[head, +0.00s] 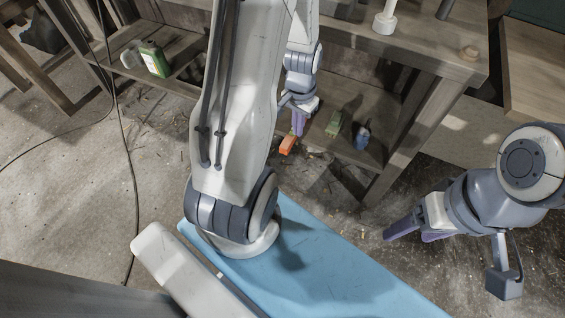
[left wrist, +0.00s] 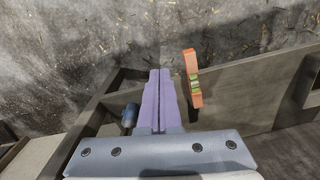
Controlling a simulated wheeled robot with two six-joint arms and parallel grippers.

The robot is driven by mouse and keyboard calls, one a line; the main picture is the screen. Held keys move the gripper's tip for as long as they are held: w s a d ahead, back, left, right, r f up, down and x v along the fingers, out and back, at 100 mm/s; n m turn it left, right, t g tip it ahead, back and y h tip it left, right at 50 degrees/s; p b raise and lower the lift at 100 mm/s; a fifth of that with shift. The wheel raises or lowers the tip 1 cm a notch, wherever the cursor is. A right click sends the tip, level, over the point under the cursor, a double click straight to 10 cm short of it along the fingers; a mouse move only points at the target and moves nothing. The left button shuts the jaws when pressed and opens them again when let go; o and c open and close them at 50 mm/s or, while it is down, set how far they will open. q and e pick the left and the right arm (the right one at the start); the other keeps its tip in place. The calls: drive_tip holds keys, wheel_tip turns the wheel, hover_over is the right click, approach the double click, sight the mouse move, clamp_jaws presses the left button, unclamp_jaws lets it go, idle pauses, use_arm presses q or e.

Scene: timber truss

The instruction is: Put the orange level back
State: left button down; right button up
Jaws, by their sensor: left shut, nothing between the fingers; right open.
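The orange level (head: 288,145) is at the front edge of the workbench's lower shelf (head: 345,150). In the left wrist view the level (left wrist: 193,66) shows a green middle, and its far end reaches past the shelf edge over the floor. My left gripper (head: 298,125) is just above and beside the level in the head view. Its purple fingers (left wrist: 159,75) are together and empty, left of the level in the left wrist view. My right gripper (head: 411,236) is open and empty over the floor, well to the right of the level.
A green object (head: 334,124) and a blue object (head: 361,137) are on the lower shelf right of the level. A green container (head: 154,59) stands on a shelf at the left. A bench leg (head: 405,145) is near the blue object. Cables (head: 122,150) lie on the floor.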

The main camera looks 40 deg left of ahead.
use_arm(q)
drive_tip(key=n+b, duration=0.2)
drive_tip(key=b, duration=0.2)
approach(281, 151)
drive_tip(key=s+d+r, duration=0.2)
drive_tip(key=s, duration=0.3)
wheel_tip(281, 151, down, 10)
drive_tip(key=b, duration=0.5)
drive_tip(key=w, duration=0.2)
drive_tip(key=w+a+b, duration=0.1)
drive_tip(key=w, duration=0.1)
drive_tip(key=shift+r, duration=0.1)
use_arm(e)
wheel_tip(281, 151, down, 13)
drive_tip(key=shift+r, duration=0.15)
